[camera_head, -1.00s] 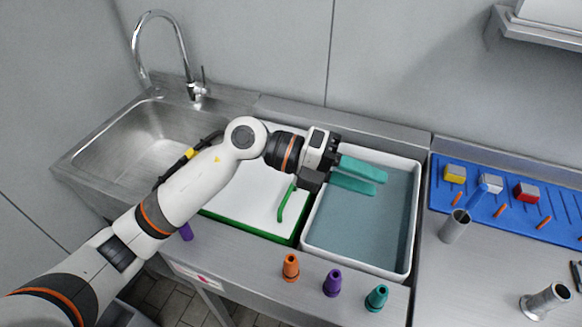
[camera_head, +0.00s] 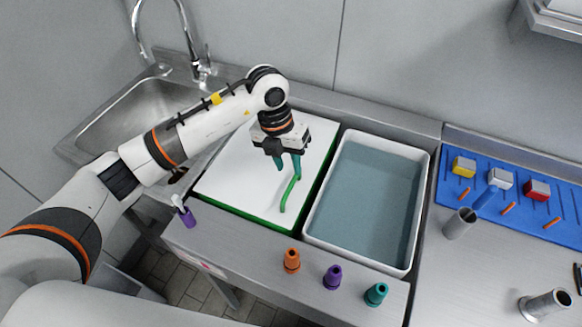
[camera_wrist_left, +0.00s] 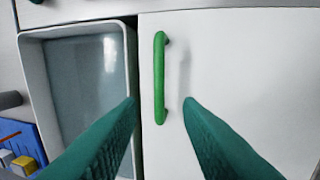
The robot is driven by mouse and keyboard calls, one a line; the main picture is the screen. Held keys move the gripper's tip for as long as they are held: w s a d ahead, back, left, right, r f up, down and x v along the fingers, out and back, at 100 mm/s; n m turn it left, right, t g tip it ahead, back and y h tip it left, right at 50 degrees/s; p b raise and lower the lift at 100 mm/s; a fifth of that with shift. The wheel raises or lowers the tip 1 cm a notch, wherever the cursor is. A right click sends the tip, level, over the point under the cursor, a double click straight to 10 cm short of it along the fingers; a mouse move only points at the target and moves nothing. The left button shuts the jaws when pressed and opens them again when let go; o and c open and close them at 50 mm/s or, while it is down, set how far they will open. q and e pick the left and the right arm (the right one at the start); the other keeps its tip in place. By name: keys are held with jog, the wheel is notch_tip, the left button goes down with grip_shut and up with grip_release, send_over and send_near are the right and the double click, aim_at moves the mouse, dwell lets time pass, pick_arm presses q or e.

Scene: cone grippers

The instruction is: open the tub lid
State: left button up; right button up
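The white tub lid (camera_head: 235,185) lies flat over the green-edged tub (camera_head: 250,228), so the tub's inside is hidden. A green bar handle (camera_head: 291,194) stands on the lid near its right side. It also shows upright in the left wrist view (camera_wrist_left: 159,75). My left gripper (camera_head: 289,169) points down over the lid at the handle's far end. Its teal fingers are apart and empty. In the left wrist view the handle lies in line with the gap between the fingertips (camera_wrist_left: 160,102); contact cannot be made out. My right gripper is not in view.
A white basin of bluish water (camera_head: 420,190) stands right of the tub. Orange (camera_head: 292,262), purple (camera_head: 333,278) and teal (camera_head: 376,295) cones stand along the front edge. A sink (camera_head: 125,115) is at left, a blue board (camera_head: 450,190) with blocks at right.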

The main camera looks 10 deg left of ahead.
aim_at(293, 180)
pick_arm(q)
jog(key=shift+s+d+f+p, duration=0.1)
jog(key=shift+d+f+p, duration=0.1)
jog(key=shift+f, duration=0.8)
jog(key=shift+d+f+p, duration=0.15)
jog(key=shift+d+f, duration=0.05)
jog(key=shift+f, duration=0.75)
grip_shut()
